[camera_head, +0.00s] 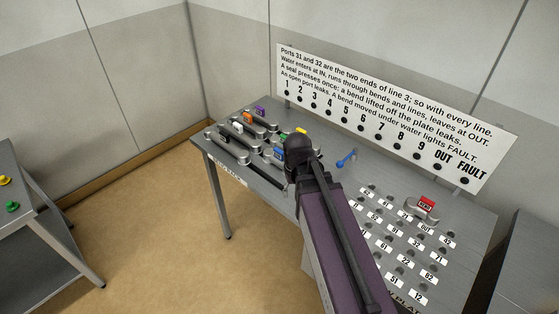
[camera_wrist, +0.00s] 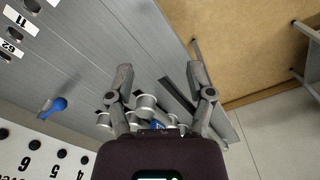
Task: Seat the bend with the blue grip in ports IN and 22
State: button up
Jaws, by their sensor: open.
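The bend with the blue grip (camera_head: 278,153) lies among other bends on the left part of the bench in the head view, partly hidden by my arm. In the wrist view a bit of blue (camera_wrist: 157,124) shows just past my palm, between the fingers' bases. My gripper (camera_wrist: 159,75) is open and empty, its fingers spread above the bench. In the head view my arm hides most of it. The port plate (camera_head: 440,262) has rows of holes with number labels. A label that looks like 22 (camera_head: 404,260) shows right of my arm. I cannot make out port IN.
Bends with purple (camera_head: 260,110), orange (camera_head: 248,117), white (camera_head: 237,127) and other grips crowd the rack. A blue valve handle (camera_head: 346,158) stands mid-bench. A red-tagged bend (camera_head: 426,205) sits on the plate's far side. A sign panel (camera_head: 385,112) backs the bench.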

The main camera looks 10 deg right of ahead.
aim_at(279, 150)
jog(key=w+r+n+p, duration=0.2)
jog(key=w+n, duration=0.1)
jog(key=w, duration=0.9)
jog(key=w+r+n+p, duration=0.3)
jog(key=w, duration=1)
jog(key=shift+w+a+r, duration=0.25)
jog(key=shift+r, duration=0.1)
jog(key=shift+f, duration=0.1)
notch_tip(279, 150, down, 8)
jog(key=b, duration=0.8)
jog(key=shift+f, duration=0.2)
jog(key=f+b, duration=0.3)
jog(key=shift+w+d+f+b, duration=0.15)
jog(key=shift+d+f+b, duration=0.1)
jog(key=shift+b, duration=0.15)
jog(key=shift+f+b, duration=0.85)
